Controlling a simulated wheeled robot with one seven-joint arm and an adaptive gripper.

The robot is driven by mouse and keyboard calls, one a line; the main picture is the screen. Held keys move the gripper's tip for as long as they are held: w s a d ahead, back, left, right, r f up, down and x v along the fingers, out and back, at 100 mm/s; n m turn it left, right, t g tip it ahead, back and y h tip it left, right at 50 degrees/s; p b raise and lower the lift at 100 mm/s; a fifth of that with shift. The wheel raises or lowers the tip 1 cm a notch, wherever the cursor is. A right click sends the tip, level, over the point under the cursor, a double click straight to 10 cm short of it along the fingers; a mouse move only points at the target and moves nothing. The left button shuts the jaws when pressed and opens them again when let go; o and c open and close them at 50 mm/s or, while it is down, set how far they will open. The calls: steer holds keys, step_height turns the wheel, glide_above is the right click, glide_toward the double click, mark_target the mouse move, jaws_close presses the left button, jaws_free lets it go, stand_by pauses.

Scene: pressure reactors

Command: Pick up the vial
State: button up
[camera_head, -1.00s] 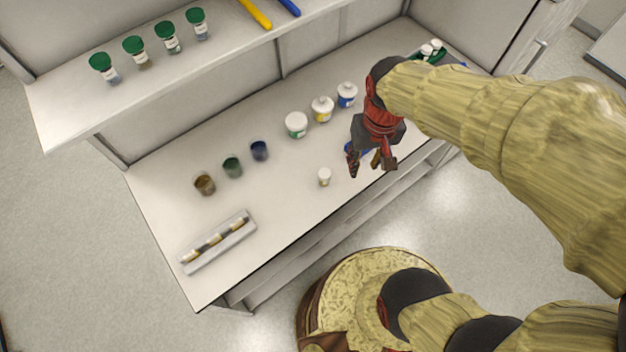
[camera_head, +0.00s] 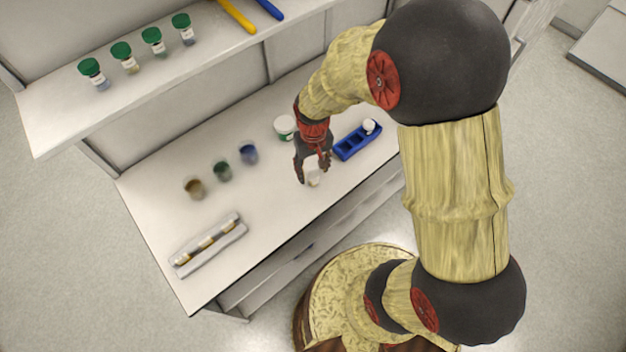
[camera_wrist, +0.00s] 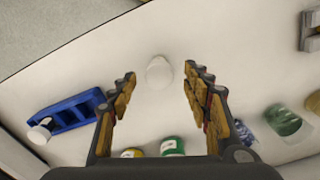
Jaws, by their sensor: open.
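The vial (camera_head: 314,179) is small and white-capped and stands on the bench near its front edge, just below my gripper in the head view. In the wrist view the vial (camera_wrist: 159,72) shows from above, between the lines of my two fingers and a little beyond their tips. My gripper (camera_head: 312,176) is open and empty above the bench, close to the vial. The fingers also show in the wrist view (camera_wrist: 160,75), spread apart on either side. Whether the fingertips reach down beside the vial cannot be told.
A blue rack (camera_head: 357,141) with a white-capped vial in it stands right of my gripper. Brown, green and blue cups (camera_head: 222,171) and a grey tray (camera_head: 208,244) lie left. A shelf holds several green-capped jars (camera_head: 153,41).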

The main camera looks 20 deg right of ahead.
mark_target(314, 173)
step_height(314, 173, down, 3)
steer(key=shift+f, duration=0.1)
steer(key=c, duration=0.4)
steer(key=c, duration=0.6)
